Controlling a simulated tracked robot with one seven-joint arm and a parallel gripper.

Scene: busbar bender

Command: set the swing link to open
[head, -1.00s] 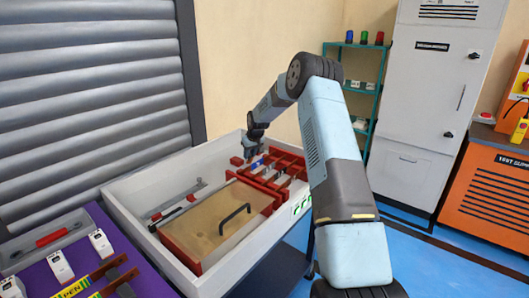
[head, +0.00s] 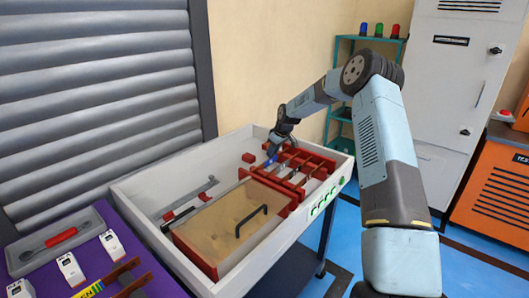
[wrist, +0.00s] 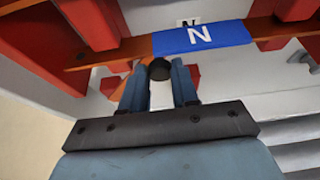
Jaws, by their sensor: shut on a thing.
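My gripper (wrist: 159,82) is shut on a black round knob (wrist: 160,69), with one finger on each side of it. The knob stands by an orange-copper bar (wrist: 125,68), which I take for the swing link. The fingers partly hide the bar, so its angle is unclear. A blue label with a white N (wrist: 200,38) is just beyond the knob. In the head view my gripper (head: 273,149) reaches down at the far end of the red busbar frame (head: 318,158). The knob is too small to make out there.
The white-walled tray (head: 125,204) holds a brown cover panel (head: 212,234) with a black handle (head: 250,221). A purple bench (head: 140,262) stands at lower left.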

